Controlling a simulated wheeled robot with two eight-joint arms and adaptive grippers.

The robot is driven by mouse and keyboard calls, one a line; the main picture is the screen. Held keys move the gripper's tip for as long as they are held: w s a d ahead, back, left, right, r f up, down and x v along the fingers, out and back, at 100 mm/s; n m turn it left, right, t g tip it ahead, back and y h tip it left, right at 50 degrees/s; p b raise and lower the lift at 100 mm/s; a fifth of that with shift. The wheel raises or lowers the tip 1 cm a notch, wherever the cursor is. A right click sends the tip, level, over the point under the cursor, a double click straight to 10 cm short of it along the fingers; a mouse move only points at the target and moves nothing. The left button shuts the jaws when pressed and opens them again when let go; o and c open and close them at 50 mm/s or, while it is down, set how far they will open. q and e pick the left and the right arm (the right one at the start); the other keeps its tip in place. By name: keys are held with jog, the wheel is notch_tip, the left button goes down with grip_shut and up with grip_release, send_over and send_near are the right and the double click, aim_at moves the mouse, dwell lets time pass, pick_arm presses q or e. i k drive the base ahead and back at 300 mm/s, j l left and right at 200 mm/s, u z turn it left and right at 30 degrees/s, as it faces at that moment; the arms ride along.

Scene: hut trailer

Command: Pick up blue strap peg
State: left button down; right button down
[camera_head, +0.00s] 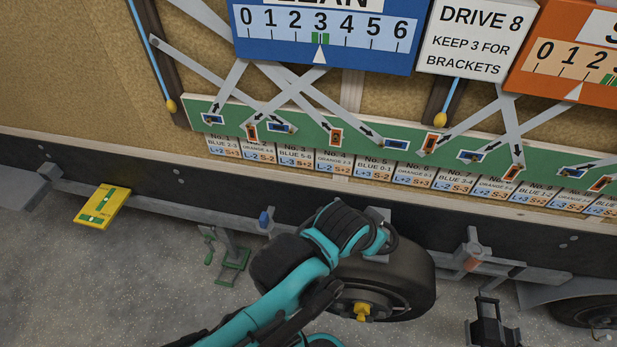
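A small blue peg (264,220) stands upright on the grey rail along the trailer's lower side, left of the middle. It looks like the strap peg. My teal and black arm reaches in from the lower left, and its cabled joint is to the right of the peg, apart from it. I can make out no fingertips on this arm, and no gripper shows clearly. An orange-red peg (473,262) sits on the rail farther right.
A black wheel (407,281) stands behind my arm. A green jack stand (232,264) is below the blue peg, and a yellow-green block (102,207) is at left. A dark pronged object (490,325) is at lower right, unclear. A green label board (355,146) runs above.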

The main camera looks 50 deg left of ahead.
aim_at(264, 222)
jog(key=u, duration=2.1)
jog(key=i+l+z, duration=0.3)
jog(key=i+j, duration=0.05)
